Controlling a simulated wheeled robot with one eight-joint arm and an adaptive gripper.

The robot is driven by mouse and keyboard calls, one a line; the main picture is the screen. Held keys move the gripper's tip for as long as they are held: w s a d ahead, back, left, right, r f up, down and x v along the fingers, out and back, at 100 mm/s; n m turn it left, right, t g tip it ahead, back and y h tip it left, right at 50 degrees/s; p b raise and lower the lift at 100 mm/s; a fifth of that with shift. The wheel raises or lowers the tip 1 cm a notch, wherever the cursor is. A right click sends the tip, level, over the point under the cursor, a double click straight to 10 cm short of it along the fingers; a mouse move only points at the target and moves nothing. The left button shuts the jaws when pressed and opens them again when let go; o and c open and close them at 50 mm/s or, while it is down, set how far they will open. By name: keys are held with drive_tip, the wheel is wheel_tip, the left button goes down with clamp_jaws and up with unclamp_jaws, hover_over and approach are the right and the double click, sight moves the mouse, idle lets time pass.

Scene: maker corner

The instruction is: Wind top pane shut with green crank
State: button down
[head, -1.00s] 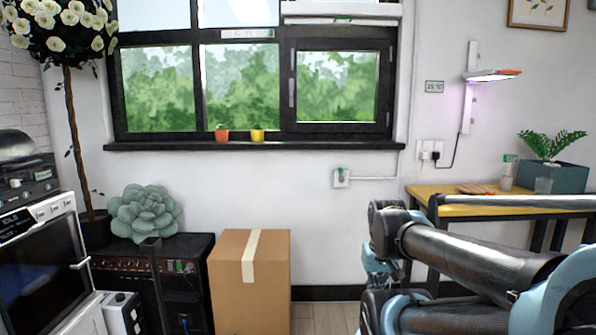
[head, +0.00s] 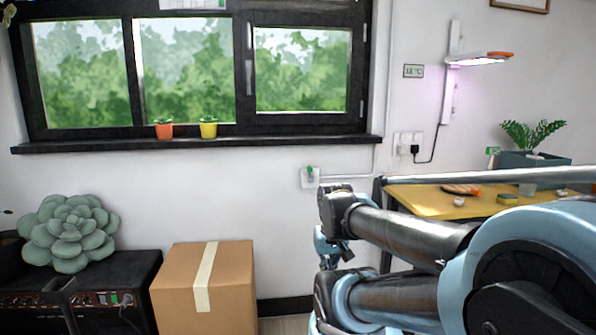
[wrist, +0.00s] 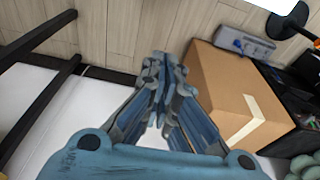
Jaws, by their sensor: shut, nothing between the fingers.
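The green crank (head: 310,170) is a small green handle on a white wall box (head: 308,180) below the right end of the window sill. A thin white conduit runs from the box and up the wall beside the window. The top pane is mostly above the head view's upper edge, so I cannot tell how far it stands open. My gripper (wrist: 160,62) is shut and empty in the wrist view, pointing down over the floor. The crank does not show in the wrist view.
A cardboard box (head: 178,288) stands on the floor under the window, left of the crank. A yellow-topped table (head: 425,203) is at right. Two small pots, red (head: 164,131) and yellow (head: 208,130), sit on the sill. Wall before the crank is clear.

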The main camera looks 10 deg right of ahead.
drive_tip(key=shift+w+d, duration=0.1)
drive_tip(key=shift+d, duration=0.05)
drive_tip(key=w+d+r+n+t+h, duration=0.2)
drive_tip(key=w+r+h, duration=0.35)
drive_tip(key=w, duration=0.75)
drive_tip(key=w+d+r+n+t+h, duration=0.1)
drive_tip(key=w+d+r+n+h, duration=0.15)
drive_tip(key=w+r, duration=0.8)
drive_tip(key=w+a+n+t+h, duration=0.1)
drive_tip(key=w+a+t, duration=0.1)
drive_tip(key=w+a, duration=0.45)
drive_tip(key=w+a+n+t+h, duration=0.1)
drive_tip(key=w+a+t+h, duration=0.2)
drive_tip(key=w, duration=0.7)
drive_tip(key=w+a+n+t, duration=0.1)
drive_tip(key=w+a+t, duration=0.1)
drive_tip(key=w+a, duration=0.55)
drive_tip(key=s+d+r+x, duration=0.1)
drive_tip(key=s+d+x, duration=0.1)
drive_tip(key=x, duration=1.2)
drive_tip(key=shift+f, duration=0.4)
